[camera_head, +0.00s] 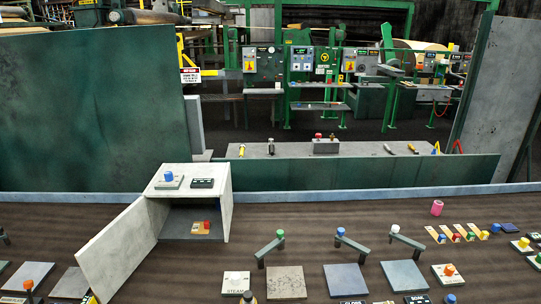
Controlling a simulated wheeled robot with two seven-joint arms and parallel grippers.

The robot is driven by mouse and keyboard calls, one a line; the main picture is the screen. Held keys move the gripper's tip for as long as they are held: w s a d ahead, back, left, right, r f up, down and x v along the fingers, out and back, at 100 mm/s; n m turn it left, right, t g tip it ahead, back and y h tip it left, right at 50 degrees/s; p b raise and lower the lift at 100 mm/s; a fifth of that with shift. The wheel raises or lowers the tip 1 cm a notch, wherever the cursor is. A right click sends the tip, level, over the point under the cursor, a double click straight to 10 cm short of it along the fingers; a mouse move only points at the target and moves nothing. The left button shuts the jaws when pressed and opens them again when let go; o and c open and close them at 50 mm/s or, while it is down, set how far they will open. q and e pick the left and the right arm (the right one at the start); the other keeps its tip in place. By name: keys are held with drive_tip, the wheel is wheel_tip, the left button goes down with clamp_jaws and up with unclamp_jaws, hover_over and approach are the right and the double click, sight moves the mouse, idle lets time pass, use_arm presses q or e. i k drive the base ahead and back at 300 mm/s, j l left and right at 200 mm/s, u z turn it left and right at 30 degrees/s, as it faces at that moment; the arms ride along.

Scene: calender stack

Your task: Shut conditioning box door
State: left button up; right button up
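The conditioning box (225,205) is a pale grey box on the brown table, left of the middle, with its front open towards me. Its door (118,250) is a pale panel at the left front edge, standing wide open and swung out towards the lower left. Inside, on the box floor, sits a small tan block with a red knob (206,226). On the box top are a plate with a blue knob (169,178) and a dark plate (202,183). Neither of my grippers shows in this view.
Right of the box stand several grey levers with coloured knobs (270,248), with square plates (286,282) in front. A pink cylinder (437,207) stands farther right. Bare table lies just right of the box.

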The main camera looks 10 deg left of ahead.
sight(107, 261)
drive_tip(key=j, duration=0.4)
drive_tip(key=k+j+z, duration=0.1)
drive_tip(key=j, duration=0.35)
drive_tip(key=k+j, duration=0.1)
drive_tip(key=j, duration=0.3)
drive_tip(key=j+z, duration=0.15)
drive_tip(key=j, duration=0.3)
drive_tip(key=k+j, duration=0.15)
drive_tip(key=j, duration=0.25)
drive_tip(key=k+j+z, duration=0.1)
drive_tip(key=j, duration=0.3)
drive_tip(key=k+j, duration=0.1)
drive_tip(key=j, duration=0.3)
drive_tip(key=k+j+z, duration=0.1)
drive_tip(key=j, duration=0.3)
drive_tip(key=k+j, duration=0.15)
drive_tip(key=j, duration=0.15)
drive_tip(key=k+j+z, duration=0.1)
drive_tip(key=k, duration=0.4)
